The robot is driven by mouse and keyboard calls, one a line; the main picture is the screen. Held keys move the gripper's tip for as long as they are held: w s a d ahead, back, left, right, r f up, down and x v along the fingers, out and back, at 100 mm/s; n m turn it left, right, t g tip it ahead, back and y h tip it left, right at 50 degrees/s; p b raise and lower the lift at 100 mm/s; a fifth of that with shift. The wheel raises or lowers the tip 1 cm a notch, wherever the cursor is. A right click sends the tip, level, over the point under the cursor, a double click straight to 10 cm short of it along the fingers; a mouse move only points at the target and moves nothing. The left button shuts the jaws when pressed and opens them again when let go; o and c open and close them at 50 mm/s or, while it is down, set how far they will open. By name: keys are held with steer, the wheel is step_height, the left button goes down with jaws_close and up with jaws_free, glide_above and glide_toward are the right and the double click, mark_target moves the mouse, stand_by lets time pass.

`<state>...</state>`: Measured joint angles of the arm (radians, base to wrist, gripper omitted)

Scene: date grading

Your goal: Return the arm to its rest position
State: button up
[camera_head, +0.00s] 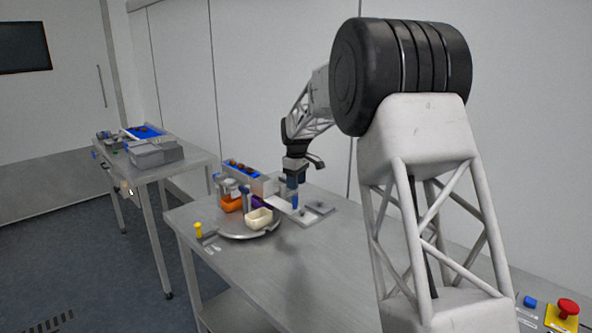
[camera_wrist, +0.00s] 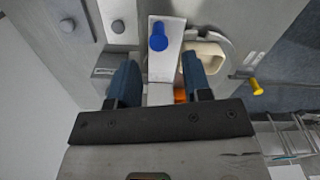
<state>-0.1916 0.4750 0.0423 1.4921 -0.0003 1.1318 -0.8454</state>
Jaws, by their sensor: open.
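My gripper (camera_head: 293,184) hangs over the far part of the steel table (camera_head: 300,270), with its fingers pointing down. In the wrist view my gripper (camera_wrist: 160,62) has its two blue fingers apart, with nothing held between them. A blue peg (camera_wrist: 158,38) stands on a pale plate beyond the fingertips; it also shows just below the gripper in the head view (camera_head: 295,201). My arm is bent forward from its column at the right. No rest position is marked in either view.
A yellow peg (camera_head: 198,230) stands at the table's left edge. A blue-topped rack (camera_head: 240,172) holds dark dates behind. The near table is clear. A red stop button (camera_head: 568,308) is at lower right.

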steer(key=s+d+r+m, duration=0.2)
steer(key=s+d+r, duration=0.2)
steer(key=s, duration=0.7)
steer(key=s+d+r+m+t, duration=0.15)
steer(key=s+d+r, duration=0.25)
steer(key=s, duration=0.6)
steer(key=s+d+r+m, duration=0.3)
steer(key=s+d+r, duration=0.15)
steer(key=s, duration=0.65)
steer(key=s+d+f+m, duration=0.1)
steer(key=s+d+f, duration=0.1)
steer(key=s, duration=0.8)
steer(key=s+d+f+m, duration=0.2)
steer(key=s+f, duration=0.1)
steer(key=s, duration=0.8)
steer(key=s+d+f+m+t, duration=0.1)
steer(key=s+d+f+m, duration=0.1)
steer(key=s, duration=0.8)
steer(key=shift+s+f, duration=0.4)
steer(key=shift+f, duration=0.2)
steer(key=shift+m, duration=0.25)
